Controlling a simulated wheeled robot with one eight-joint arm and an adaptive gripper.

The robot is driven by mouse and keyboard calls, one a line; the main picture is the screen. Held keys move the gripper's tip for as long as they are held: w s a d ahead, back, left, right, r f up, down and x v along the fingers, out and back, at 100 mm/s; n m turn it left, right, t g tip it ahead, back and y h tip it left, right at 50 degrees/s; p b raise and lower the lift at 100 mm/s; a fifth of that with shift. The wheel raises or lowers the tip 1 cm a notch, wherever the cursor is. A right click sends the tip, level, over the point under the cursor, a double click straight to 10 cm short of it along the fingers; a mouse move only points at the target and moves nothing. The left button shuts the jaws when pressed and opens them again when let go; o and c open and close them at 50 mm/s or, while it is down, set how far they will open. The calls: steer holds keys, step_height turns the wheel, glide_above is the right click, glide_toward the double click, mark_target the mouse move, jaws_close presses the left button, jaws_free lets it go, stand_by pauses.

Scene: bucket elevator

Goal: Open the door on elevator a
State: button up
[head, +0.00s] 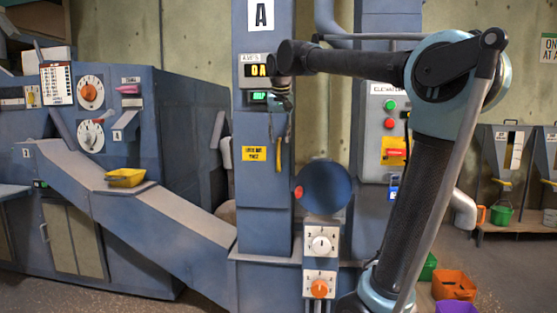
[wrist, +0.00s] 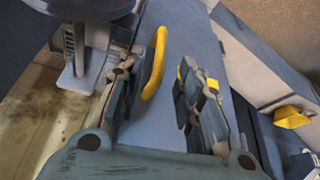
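My gripper (head: 281,103) is just above the handle in the head view. In the wrist view my gripper (wrist: 155,90) is open, and the curved yellow handle (wrist: 155,62) shows between its fingers, nearer the left finger. I cannot tell whether they touch. The door panel (wrist: 195,40) looks shut; its edges are partly hidden.
A sloping blue chute (head: 150,215) with a yellow scoop (head: 125,177) runs up to the column from the left. A round blue disc (head: 325,187) and two dial boxes (head: 321,240) stand at the right. Coloured buckets (head: 453,284) lie on the floor at right.

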mark_target(279, 151)
steer(key=x, duration=1)
steer(key=shift+w, duration=0.1)
jaws_close()
